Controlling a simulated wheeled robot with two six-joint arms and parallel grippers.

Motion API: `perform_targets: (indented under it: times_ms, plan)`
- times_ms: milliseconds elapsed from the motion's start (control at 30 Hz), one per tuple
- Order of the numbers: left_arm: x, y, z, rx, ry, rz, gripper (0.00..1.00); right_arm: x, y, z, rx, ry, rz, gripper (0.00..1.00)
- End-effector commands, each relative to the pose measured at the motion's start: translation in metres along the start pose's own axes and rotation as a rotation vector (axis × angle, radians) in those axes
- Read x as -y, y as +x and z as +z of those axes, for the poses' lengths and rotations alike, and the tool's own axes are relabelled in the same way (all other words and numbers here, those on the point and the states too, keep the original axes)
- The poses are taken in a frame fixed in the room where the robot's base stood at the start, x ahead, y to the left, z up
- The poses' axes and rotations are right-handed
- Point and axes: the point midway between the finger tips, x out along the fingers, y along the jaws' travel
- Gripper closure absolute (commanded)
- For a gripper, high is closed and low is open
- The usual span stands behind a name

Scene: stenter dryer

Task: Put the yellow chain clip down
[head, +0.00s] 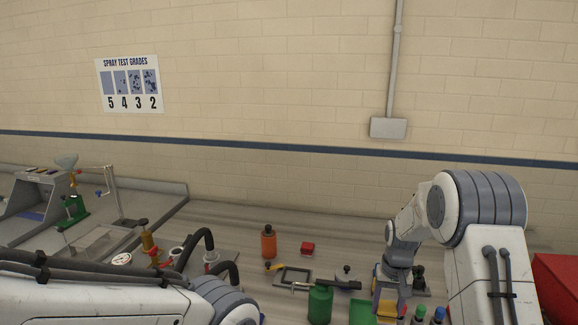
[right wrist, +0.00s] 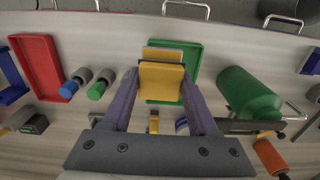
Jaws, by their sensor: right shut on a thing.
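My right gripper (head: 386,290) points down over the front right of the table. In the right wrist view, the right gripper (right wrist: 161,84) is shut on the yellow chain clip (right wrist: 162,76), which sits between the fingertips. The clip shows as a yellow block in the head view (head: 388,307), partly hidden by the gripper. Behind it lies a green tray (right wrist: 189,60), partly covered by the clip in the right wrist view. I cannot tell whether the clip touches the tray or table. My left arm comes in at lower left; its gripper is out of frame.
A green canister (head: 320,304) stands left of the clip, with an orange bottle (head: 268,242) and a red block (head: 307,248) farther back. Bottles with green (right wrist: 96,91) and blue caps stand close on the other side, by a red tray (right wrist: 27,48). Bare tabletop lies towards the wall.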

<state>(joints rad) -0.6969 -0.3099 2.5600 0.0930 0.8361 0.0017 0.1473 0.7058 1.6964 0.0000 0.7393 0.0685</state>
Motion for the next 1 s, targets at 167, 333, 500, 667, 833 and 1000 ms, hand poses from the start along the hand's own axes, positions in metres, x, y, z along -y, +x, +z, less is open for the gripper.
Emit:
perform_targets:
  times_ms: [167,333,500,667,833,1000]
  plan:
    - [0.000,0.001,0.000,0.000,0.000,0.000,0.50,0.005,0.008,0.009,0.001,-0.017,0.000,1.00]
    - [0.000,0.003,0.000,0.000,0.000,0.000,0.50,0.016,0.022,0.024,0.002,-0.051,0.000,1.00]
    - [0.000,0.005,0.000,0.000,0.000,0.000,0.50,0.024,0.040,0.048,0.003,-0.089,0.000,1.00]
    - [0.001,0.008,0.001,0.000,0.000,0.000,0.50,0.031,0.059,0.079,0.004,-0.133,0.000,1.00]
    - [0.001,0.011,0.001,0.000,0.001,0.000,0.50,0.036,0.077,0.117,0.005,-0.185,0.000,1.00]
    - [0.001,0.013,0.001,0.000,0.001,0.000,0.50,0.038,0.084,0.137,0.000,-0.213,0.000,1.00]
